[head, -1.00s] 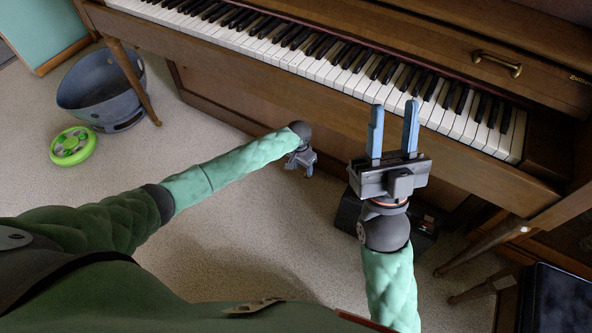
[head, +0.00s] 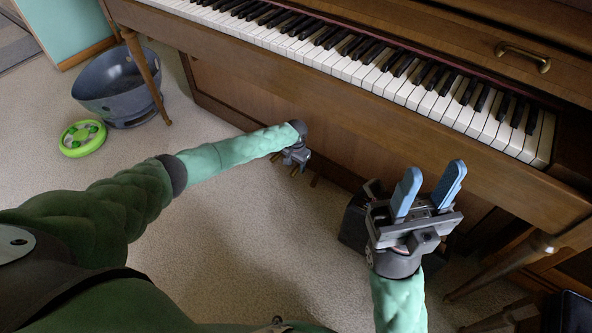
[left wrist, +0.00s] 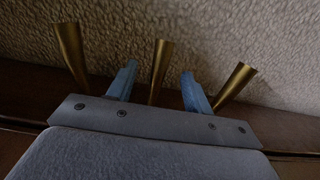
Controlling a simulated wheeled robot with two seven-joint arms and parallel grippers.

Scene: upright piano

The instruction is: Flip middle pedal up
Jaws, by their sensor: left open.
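Three brass pedals show in the left wrist view: a left one (left wrist: 70,55), the middle pedal (left wrist: 160,70) and a right one (left wrist: 235,85). My left gripper (left wrist: 159,75) is open, with one blue finger on each side of the middle pedal in that picture. I cannot tell whether a finger touches it. In the head view my left gripper (head: 298,166) is low at the piano's base, and its body hides most of the pedals. My right gripper (head: 429,183) is open and empty, raised in front of the keyboard's right part.
The piano keyboard (head: 400,80) overhangs the pedal area. A dark box (head: 353,220) stands on the floor behind my right gripper. A piano leg (head: 505,262) is at the right. A grey bin (head: 118,85) and a green round toy (head: 83,138) lie at the left. Carpet is clear between.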

